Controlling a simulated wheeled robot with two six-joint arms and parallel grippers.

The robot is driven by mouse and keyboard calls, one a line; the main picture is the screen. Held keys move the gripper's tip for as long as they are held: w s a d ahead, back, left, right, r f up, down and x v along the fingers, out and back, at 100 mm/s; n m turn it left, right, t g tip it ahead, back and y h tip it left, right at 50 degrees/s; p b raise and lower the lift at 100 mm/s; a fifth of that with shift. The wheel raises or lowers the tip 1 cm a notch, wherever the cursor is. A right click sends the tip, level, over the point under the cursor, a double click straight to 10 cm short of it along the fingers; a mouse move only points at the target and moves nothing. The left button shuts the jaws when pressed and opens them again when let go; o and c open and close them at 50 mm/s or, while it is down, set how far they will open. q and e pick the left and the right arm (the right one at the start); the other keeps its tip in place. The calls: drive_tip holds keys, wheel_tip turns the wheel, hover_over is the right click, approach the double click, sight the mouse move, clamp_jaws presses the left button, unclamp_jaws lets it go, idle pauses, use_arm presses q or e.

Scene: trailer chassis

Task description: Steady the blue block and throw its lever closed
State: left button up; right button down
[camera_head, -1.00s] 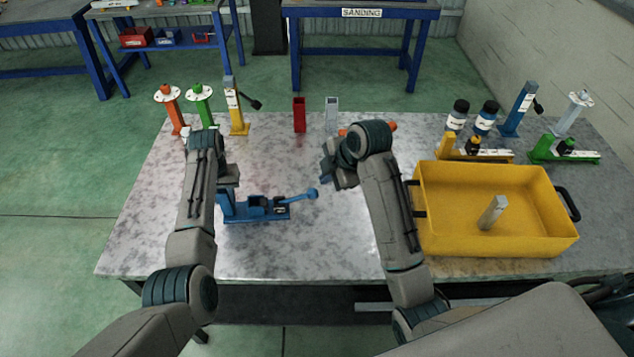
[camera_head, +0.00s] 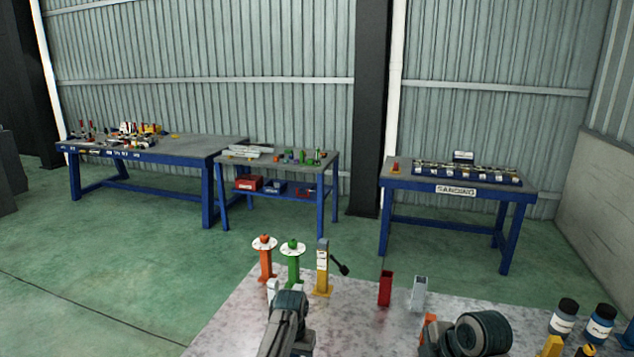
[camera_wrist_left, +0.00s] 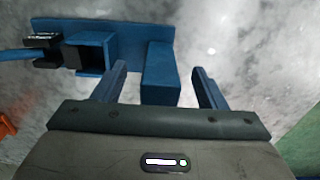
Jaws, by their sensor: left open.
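The blue block (camera_wrist_left: 115,38) shows in the left wrist view, lying along the grey table, with an upright post (camera_wrist_left: 160,82) and a square hollow housing (camera_wrist_left: 88,55). Its blue lever (camera_wrist_left: 14,55) runs out at the left edge of that view, and its far end is cut off. My left gripper (camera_wrist_left: 160,72) is open, with one finger on each side of the post; gaps show on both sides. In the head view the block is out of frame, and only my two arms' upper wrist parts show at the bottom. My right gripper's fingers are below the frame.
On the table stand an orange stand (camera_head: 265,260), a green stand (camera_head: 293,265), a yellow-based post with a black-knobbed lever (camera_head: 322,270), a red holder (camera_head: 386,288) and a grey holder (camera_head: 418,293). Dark-capped bottles (camera_head: 563,318) are at right. Workbenches stand behind.

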use_arm(q)
drive_tip(key=shift+r, duration=0.1)
wheel_tip(320, 180, up, 3)
drive_tip(key=p, duration=0.3)
drive_tip(key=shift+r, duration=2.45)
drive_tip(key=o, duration=0.6)
drive_tip(key=shift+f, duration=0.1)
drive_tip(key=shift+c, duration=0.2)
wheel_tip(320, 180, up, 12)
